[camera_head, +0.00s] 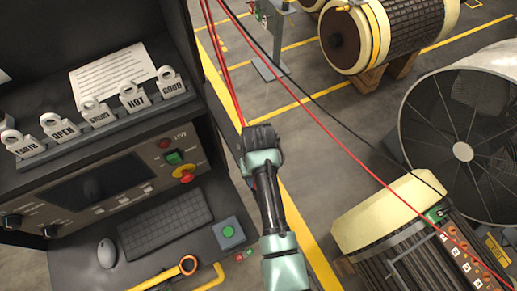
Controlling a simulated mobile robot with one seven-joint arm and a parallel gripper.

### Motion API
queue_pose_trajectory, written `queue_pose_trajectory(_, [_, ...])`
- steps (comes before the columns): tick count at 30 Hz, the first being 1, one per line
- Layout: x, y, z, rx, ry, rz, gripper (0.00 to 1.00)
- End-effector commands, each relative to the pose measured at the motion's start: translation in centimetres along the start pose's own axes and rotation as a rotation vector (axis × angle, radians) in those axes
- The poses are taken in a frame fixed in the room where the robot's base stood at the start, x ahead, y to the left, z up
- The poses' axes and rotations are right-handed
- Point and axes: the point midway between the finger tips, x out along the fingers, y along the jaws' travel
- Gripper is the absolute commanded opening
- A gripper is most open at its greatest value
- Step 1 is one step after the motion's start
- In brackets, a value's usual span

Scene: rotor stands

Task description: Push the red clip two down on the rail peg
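My gripper (262,134) is in the middle of the view, dark-fingered at the end of my green and black arm, over the floor right of the console. Its fingertips point away from the camera, so I cannot tell whether they are open or shut. Red leads (223,70) run down from the top edge to the gripper's left side; their lower ends are hidden behind it. I cannot make out the red clip two. A rail with several orange plates (466,267) lies along the rotor at lower right; I cannot single out a rail peg.
A console (130,200) with labelled tags and keyboard fills the left. A pale-ended rotor (385,212) with a green clip (436,214), and a large fan (463,151), stand right. Another rotor (345,40) is behind. Red and black cables cross the open floor.

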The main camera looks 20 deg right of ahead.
Motion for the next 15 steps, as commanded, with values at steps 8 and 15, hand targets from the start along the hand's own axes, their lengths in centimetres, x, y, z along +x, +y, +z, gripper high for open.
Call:
queue_pose_trajectory(8, [-0.01,0.0,0.0,0.0,0.0,0.0,0.69])
queue_pose_trajectory(15, [-0.05,0.0,0.02,0.0,-0.001,0.0,0.69])
